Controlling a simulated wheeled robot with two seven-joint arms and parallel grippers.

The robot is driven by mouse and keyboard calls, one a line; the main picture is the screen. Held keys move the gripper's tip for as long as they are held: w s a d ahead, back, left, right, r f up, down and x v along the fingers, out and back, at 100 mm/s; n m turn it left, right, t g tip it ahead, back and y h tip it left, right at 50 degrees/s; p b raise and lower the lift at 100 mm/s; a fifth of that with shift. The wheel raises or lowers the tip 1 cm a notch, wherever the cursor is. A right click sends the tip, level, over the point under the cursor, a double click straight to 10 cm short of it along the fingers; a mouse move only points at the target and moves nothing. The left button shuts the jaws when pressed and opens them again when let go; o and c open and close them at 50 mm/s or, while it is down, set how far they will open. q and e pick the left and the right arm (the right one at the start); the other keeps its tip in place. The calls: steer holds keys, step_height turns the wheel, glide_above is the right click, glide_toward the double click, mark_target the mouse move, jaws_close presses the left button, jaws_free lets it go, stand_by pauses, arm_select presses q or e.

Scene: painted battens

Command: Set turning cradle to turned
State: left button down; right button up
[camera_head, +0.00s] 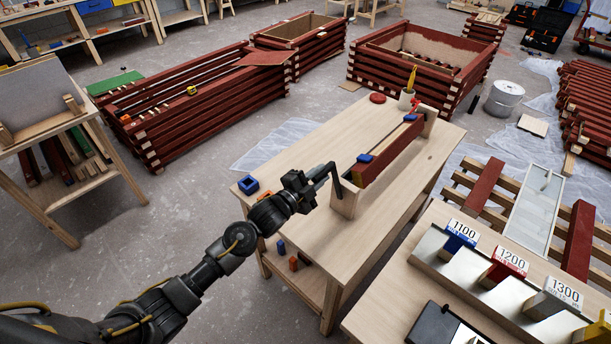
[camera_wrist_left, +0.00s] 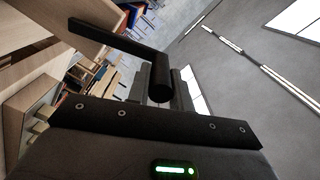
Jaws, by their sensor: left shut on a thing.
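The turning cradle stands on the wooden table (camera_head: 285,160), with a wooden end block (camera_head: 346,200) at its near end and another at its far end. A long red batten (camera_head: 393,150) lies between them, with blue clamps (camera_head: 365,158) on it. A black crank handle (camera_head: 336,181) is at the near end block. My left gripper (camera_head: 318,178) is shut on the crank's grip, beside that block. In the left wrist view the crank arm (camera_wrist_left: 115,42) runs from the wood to the grip (camera_wrist_left: 160,85) between the fingers. My right gripper is not seen.
A blue block (camera_head: 248,185) sits at the table's left corner. A pot with a yellow tool (camera_head: 407,98) and a red disc (camera_head: 377,98) stand at the back. A bench with bins marked 1100 (camera_head: 464,230), 1200 and 1300 is at lower right. Stacked red battens (camera_head: 210,105) lie behind.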

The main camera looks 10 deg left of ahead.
arm_select(q)
steer(key=shift+s+d+r+m, duration=0.15)
steer(key=shift+s+d+m, duration=0.25)
steer(key=shift+d, duration=0.3)
steer(key=shift+s+d+r+m, duration=0.15)
steer(key=shift+s+d+m, duration=0.15)
steer(key=shift+s+d, duration=0.3)
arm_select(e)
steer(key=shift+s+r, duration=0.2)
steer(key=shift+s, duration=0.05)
arm_select(q)
steer(key=shift+d+f, duration=0.15)
steer(key=shift+d, duration=0.05)
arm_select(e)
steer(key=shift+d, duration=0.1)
arm_select(q)
steer(key=c, duration=1.3)
jaws_free()
steer(key=shift+o, duration=0.2)
steer(key=shift+a, duration=0.1)
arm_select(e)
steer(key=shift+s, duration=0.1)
arm_select(q)
steer(key=b+v, duration=0.2)
steer(key=v, duration=0.8)
steer(key=shift+s+a, duration=0.25)
steer(key=shift+s, duration=0.05)
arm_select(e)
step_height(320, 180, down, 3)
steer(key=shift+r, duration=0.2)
